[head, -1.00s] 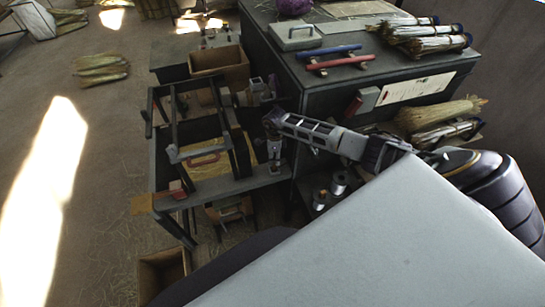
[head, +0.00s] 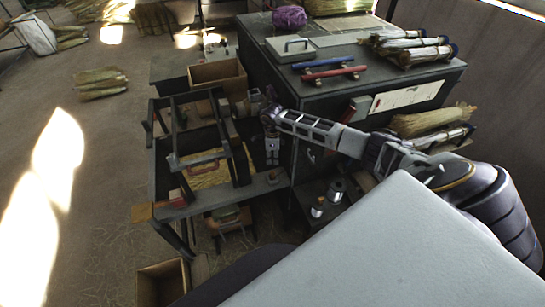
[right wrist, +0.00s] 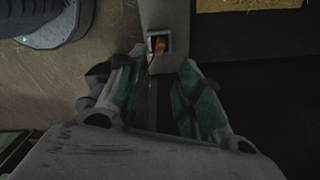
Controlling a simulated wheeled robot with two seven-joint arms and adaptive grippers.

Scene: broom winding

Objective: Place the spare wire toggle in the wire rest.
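My right gripper (head: 272,160) points down at the right end of the bench's front ledge (head: 232,194). In the right wrist view its two green-padded fingers (right wrist: 162,66) are apart, with no object gripped between them. Just beyond the fingertips, a small orange-brown piece, apparently the wire toggle (right wrist: 158,45), sits in a small pale square holder, apparently the wire rest (right wrist: 151,37). In the head view a small brown spot (head: 272,178) shows below the gripper on the ledge, too small to make out. A thin dark line runs between the fingers. My left gripper is not in view.
A dark cabinet (head: 310,105) stands close right of the gripper, with red and blue handles on top. Wire spools (head: 318,207) stand low beside it. A dark frame (head: 205,150) rises left of the gripper. An open box (head: 217,74) stands behind.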

